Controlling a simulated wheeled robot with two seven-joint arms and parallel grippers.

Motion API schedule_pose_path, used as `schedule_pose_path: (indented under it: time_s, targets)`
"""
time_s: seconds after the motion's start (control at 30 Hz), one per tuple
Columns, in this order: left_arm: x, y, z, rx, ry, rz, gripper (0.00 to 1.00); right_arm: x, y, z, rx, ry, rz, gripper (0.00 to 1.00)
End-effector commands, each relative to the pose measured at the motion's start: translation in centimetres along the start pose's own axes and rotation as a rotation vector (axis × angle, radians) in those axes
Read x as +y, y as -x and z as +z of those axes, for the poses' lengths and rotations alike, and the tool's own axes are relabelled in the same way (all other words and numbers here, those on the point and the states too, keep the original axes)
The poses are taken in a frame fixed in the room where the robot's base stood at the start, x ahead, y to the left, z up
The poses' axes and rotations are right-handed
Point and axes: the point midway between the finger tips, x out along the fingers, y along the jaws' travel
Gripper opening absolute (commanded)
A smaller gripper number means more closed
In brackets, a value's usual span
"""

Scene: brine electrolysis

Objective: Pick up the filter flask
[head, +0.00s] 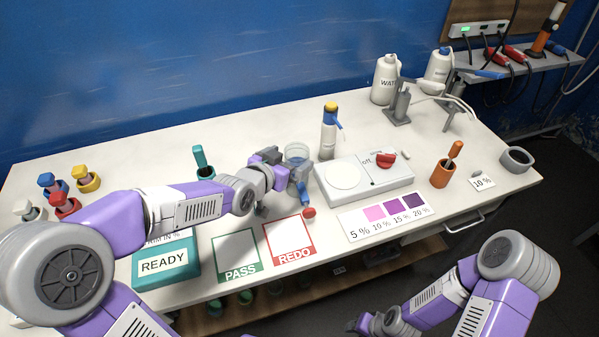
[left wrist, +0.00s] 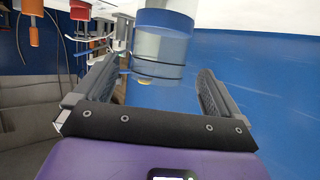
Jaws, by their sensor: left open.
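A clear round glass vessel (head: 297,153) stands on the table beside my left gripper (head: 287,176); I take it as the filter flask, though its lower part is hidden behind the gripper. In the left wrist view a clear vessel with a dark ring (left wrist: 163,48) shows between and beyond the fingers of my open left gripper (left wrist: 158,80). I cannot tell whether the fingers touch it. My right gripper (head: 372,324) is low at the bottom edge, away from the table top; its jaws are unclear.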

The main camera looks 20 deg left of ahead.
Motion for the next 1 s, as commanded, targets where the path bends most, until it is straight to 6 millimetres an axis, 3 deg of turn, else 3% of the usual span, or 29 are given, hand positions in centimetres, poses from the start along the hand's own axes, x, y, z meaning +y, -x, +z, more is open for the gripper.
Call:
schedule_pose_path:
  time_s: [0.23,0.6,0.9,1.0]
  targets:
    - [0.1,-1.5,0.1,0.000,0.002,0.003,0.98,0.4,-1.0,-0.1,0.000,0.000,0.000,0.43]
    - [0.3,-5.5,0.0,-0.002,0.000,0.005,0.98,0.6,-1.7,-0.1,0.001,0.000,0.000,0.43]
    - [0.2,-5.8,0.0,-0.002,-0.001,0.001,0.98,0.6,-1.7,-0.1,0.001,0.000,0.000,0.43]
    - [0.2,-5.8,0.0,-0.002,-0.001,0.001,0.84,0.6,-1.7,-0.1,0.001,0.000,0.000,0.43]
